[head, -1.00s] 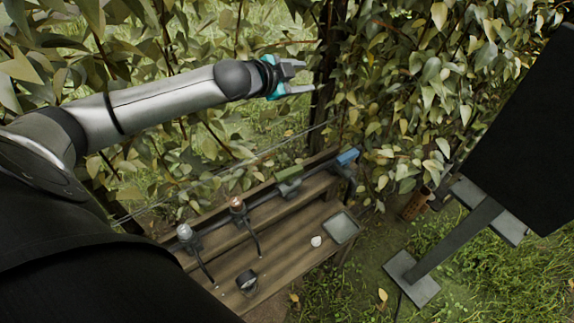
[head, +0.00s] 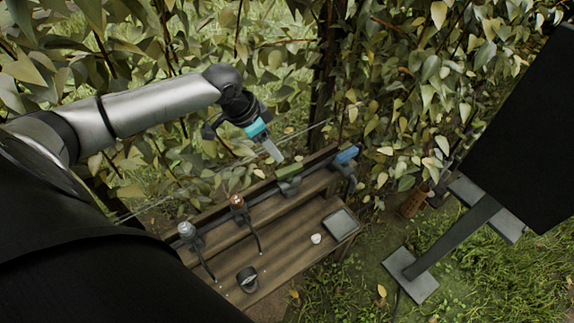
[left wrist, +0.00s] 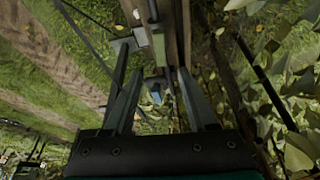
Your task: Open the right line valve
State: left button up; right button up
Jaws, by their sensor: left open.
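Two valves with coloured handles stand on the back rail of the wooden bench: a blue-handled one (head: 346,155) at the right end and a green-handled one (head: 288,171) to its left. My left gripper (head: 264,152) is open and empty, pointing down above and just left of the green handle, apart from it. In the left wrist view, the green handle (left wrist: 158,47) shows beyond the fingertips, and a blue part (left wrist: 156,92) shows between the two fingers. Which handle is the right line valve's is not marked. My right gripper is not in view.
On the bench (head: 275,262) are two fittings with dark levers, one silver-topped (head: 187,231) and one copper-topped (head: 237,202), a dark round gauge (head: 247,279), a small white object (head: 316,238) and a grey tray (head: 341,224). Foliage hangs behind. A dark panel on a stand (head: 455,240) is at right.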

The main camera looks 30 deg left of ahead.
aim_at(289, 169)
pick_arm(q)
jog(key=b+x, duration=0.3)
jog(key=x, duration=0.8)
jog(key=shift+w+f, duration=0.1)
jog(key=shift+w, duration=0.05)
jog(key=shift+c, duration=0.3)
grip_shut()
